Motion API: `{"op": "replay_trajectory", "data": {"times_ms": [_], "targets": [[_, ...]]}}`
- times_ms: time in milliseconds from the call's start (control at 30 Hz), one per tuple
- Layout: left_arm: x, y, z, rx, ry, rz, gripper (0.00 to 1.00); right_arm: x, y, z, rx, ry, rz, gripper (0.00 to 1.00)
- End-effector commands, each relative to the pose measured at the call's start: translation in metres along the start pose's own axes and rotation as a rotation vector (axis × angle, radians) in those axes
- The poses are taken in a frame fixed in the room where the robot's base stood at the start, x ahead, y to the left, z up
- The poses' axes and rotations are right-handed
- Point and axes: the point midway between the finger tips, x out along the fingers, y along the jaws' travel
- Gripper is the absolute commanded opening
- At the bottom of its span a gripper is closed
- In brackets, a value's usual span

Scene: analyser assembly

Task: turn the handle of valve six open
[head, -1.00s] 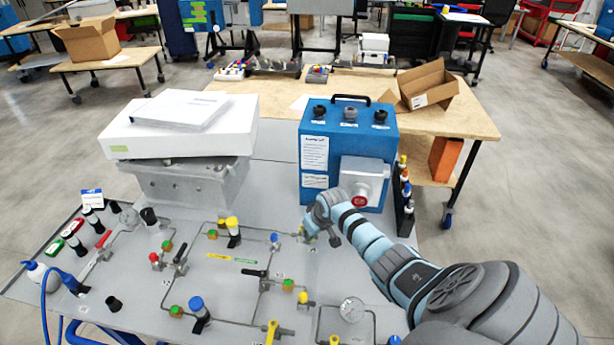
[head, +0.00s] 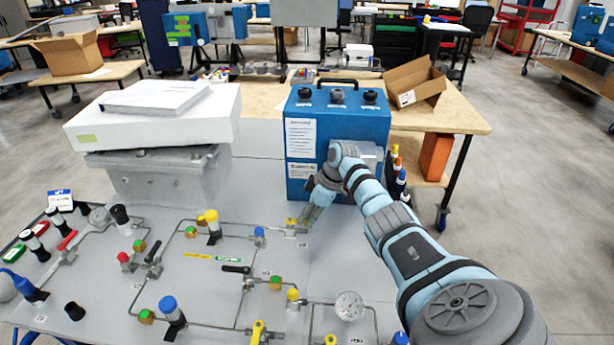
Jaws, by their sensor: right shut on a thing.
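The panel (head: 330,255) carries pipes and several valves with coloured handles. At the far right end of its upper pipe sits a small metal valve (head: 288,233) with a yellow part (head: 291,221) on top. My right gripper (head: 305,219) reaches down to this valve from the right and is shut on its handle, which the fingers mostly hide. I cannot read the valve's number or tell the handle's exact angle. My left gripper is out of view.
A blue control box (head: 338,115) stands just behind my right gripper. A grey case (head: 160,178) with a white box (head: 160,130) on it stands at the back left. A yellow-handled valve (head: 211,222) and a black-handled one (head: 237,269) stand nearby.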

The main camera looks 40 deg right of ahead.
Motion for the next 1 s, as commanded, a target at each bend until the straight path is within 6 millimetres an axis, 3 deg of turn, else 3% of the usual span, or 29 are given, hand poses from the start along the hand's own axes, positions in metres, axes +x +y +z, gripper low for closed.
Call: {"op": "replay_trajectory", "data": {"times_ms": [200, 633, 667, 767, 1000], "targets": [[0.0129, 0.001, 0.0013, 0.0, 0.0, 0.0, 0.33, 0.0032, 0.0008, 0.0018, -0.043, -0.004, -0.024, 0.0], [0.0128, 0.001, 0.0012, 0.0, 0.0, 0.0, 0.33, 0.002, 0.0004, 0.0015, -0.052, -0.006, -0.03, 0.0], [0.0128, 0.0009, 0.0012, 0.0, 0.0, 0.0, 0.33, 0.002, 0.0004, 0.0015, -0.052, -0.006, -0.03, 0.16], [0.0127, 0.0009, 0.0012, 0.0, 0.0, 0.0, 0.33, 0.0017, 0.0007, 0.0012, -0.052, -0.006, -0.029, 0.32], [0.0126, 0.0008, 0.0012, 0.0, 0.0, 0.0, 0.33, 0.0007, 0.0015, 0.0007, -0.052, -0.004, -0.026, 0.33]]}}
